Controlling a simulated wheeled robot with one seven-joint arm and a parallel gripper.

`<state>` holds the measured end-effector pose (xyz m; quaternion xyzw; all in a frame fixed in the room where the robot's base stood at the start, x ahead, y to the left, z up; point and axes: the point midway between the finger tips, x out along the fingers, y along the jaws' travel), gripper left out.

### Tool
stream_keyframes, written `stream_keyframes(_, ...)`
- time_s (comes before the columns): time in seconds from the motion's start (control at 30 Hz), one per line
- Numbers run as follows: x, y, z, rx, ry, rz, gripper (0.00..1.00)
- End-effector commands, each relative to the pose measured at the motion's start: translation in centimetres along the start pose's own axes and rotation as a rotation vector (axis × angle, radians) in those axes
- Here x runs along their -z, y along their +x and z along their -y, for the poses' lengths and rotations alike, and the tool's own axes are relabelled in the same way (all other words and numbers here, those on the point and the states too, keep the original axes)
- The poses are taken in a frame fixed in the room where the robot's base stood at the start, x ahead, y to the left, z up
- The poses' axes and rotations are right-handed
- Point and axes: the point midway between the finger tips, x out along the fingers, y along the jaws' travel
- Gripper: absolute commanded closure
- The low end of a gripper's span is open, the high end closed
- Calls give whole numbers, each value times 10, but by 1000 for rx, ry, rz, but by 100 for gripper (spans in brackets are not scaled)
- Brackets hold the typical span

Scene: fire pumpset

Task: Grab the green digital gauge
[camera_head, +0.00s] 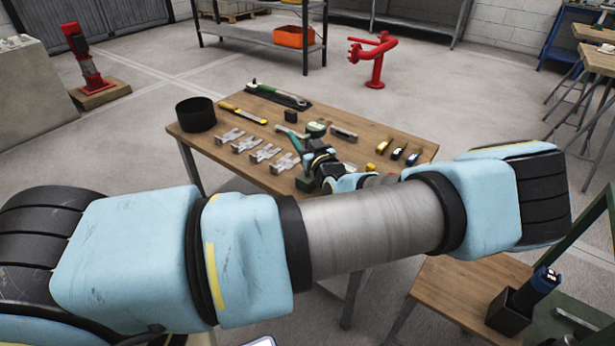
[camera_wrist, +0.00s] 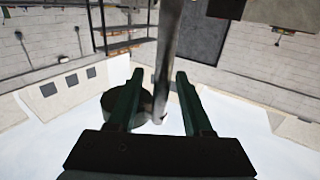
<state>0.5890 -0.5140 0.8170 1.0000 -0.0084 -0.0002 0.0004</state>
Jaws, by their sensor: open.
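The green digital gauge (camera_head: 317,127) seems to be the round green piece on the wooden table in the head view, just beyond my gripper (camera_head: 299,141). In the wrist view my gripper (camera_wrist: 160,74) is open, with its two dark green fingers apart. A round dark green body, likely the gauge (camera_wrist: 117,106), shows beside and partly behind the left finger. A grey stem-like bar (camera_wrist: 169,45) runs between the fingers. I cannot tell whether either finger touches it. My arm hides part of the table in the head view.
A lower wooden table (camera_head: 450,286) with a black holder (camera_head: 508,313) stands at right. Open floor lies beyond the table.

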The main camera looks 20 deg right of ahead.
Motion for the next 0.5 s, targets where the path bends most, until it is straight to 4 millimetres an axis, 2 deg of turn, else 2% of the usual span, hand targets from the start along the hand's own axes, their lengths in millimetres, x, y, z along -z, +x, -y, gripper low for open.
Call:
stream_keyframes(0.1,0,0,0,0,0,0,51)
stream_keyframes(0.5,0,0,0,0,0,0,96)
